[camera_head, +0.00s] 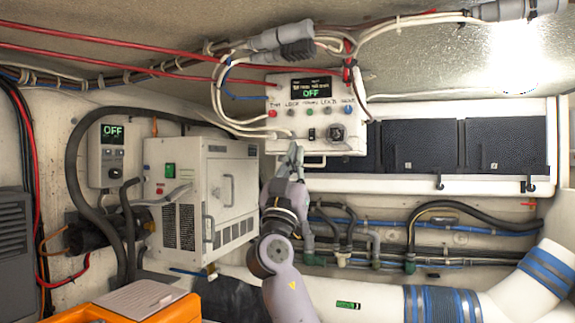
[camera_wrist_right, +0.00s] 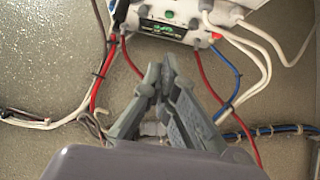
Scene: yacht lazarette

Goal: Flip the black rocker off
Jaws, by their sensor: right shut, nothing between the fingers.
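A white control panel (camera_head: 279,97) hangs at the top middle, with a dark display (camera_head: 313,90) reading OFF in green and a row of small coloured knobs below it. My right gripper (camera_head: 295,150) is shut and empty, pointing up by the panel's lower left edge, left of the black switch. Its closed fingers also show in the right wrist view (camera_wrist_right: 160,66), below the panel's display (camera_wrist_right: 163,31). My left gripper is out of view.
A white unit (camera_head: 187,157) with a green button stands left, beside a smaller wall controller (camera_head: 110,130) also reading OFF. Cables and hoses run around the panel and along the lower right wall. An orange case (camera_head: 91,312) is at the bottom left.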

